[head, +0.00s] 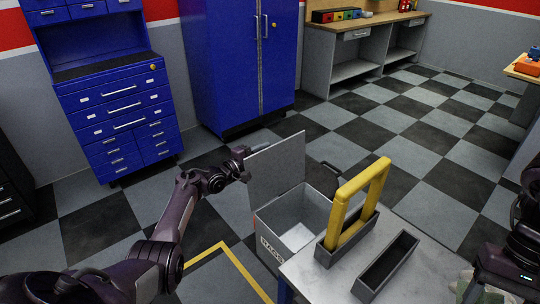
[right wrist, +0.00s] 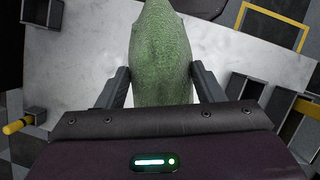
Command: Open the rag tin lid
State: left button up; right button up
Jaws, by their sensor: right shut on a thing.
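The grey rag tin (head: 268,245) with a RAGS label stands on the floor left of the grey bench. Its lid (head: 277,168) stands up, so the tin is open and its pale inside shows. My left gripper (head: 240,155) is at the lid's upper left edge, seemingly touching it; its fingers are too small to read. My right gripper (right wrist: 160,85) is shut on a green cloth-like thing (right wrist: 163,50) above the bench top. That green thing also shows at the lower right of the head view (head: 484,291).
The bench top (head: 330,284) carries a grey holder (head: 330,256) with a yellow frame (head: 350,205) and an empty grey tray (head: 386,268). A blue drawer cabinet (head: 120,115) and blue locker (head: 235,65) stand behind. Checkered floor beyond the tin is clear.

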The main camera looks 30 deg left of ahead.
pick_arm(q)
jog(key=shift+s, duration=0.1)
jog(key=shift+s+a+f, duration=0.1)
jog(key=shift+s+a, duration=0.05)
jog(key=shift+s, duration=0.15)
pick_arm(e)
jog(key=shift+r, duration=0.1)
pick_arm(q)
jog(key=v, duration=1.1)
pick_arm(e)
jog(key=shift+r, duration=0.2)
pick_arm(q)
jog(key=shift+s, duration=0.15)
